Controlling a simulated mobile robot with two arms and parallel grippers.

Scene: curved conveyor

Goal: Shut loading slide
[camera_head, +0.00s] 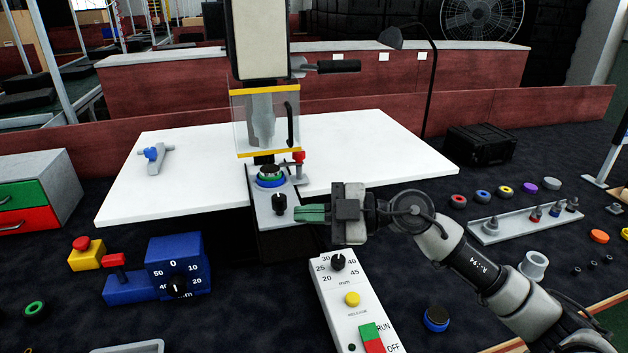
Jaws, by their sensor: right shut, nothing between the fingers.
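The loading slide appears to be the grey plate (262,212) that sticks out toward me from under the press (258,40). A black knob (279,202) stands on its front part. A round part with blue and green rings (270,176) sits farther back, below the clear guard (264,118). My right gripper (298,213) points left with its green fingers together and empty. Its fingertips are just right of the knob; I cannot tell whether they touch it. My left gripper is not in view.
A white control panel (343,292) with a dial, a yellow button and a RUN/OFF switch lies below my right gripper. A blue dial box (178,262) stands left. A red-topped clamp (299,170) stands right of the ringed part. A white table (370,150) surrounds the press.

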